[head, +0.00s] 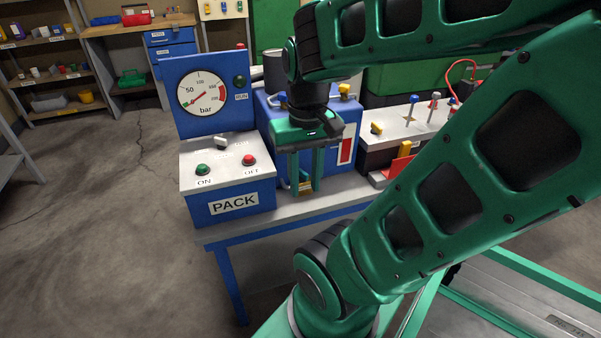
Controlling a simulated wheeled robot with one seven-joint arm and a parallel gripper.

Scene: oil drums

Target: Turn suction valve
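A yellow handle (306,188) shows low at the front of a blue box (347,118), near the white bench edge. No label on it can be read, so I cannot tell for sure that it is the suction valve. My gripper (305,184) points down in front of the box, its two green fingers apart on either side of the handle. The handle fills most of the gap at the fingertips. I cannot tell whether the fingers touch it. My wrist and arm hide part of the blue box and what stands on it.
Left of my gripper stands the blue PACK control box (232,205) with ON and OFF buttons and a pressure gauge (202,94). On the right, a white-topped block (408,128) carries several coloured levers. A red part (396,170) lies before it. Floor at left is clear.

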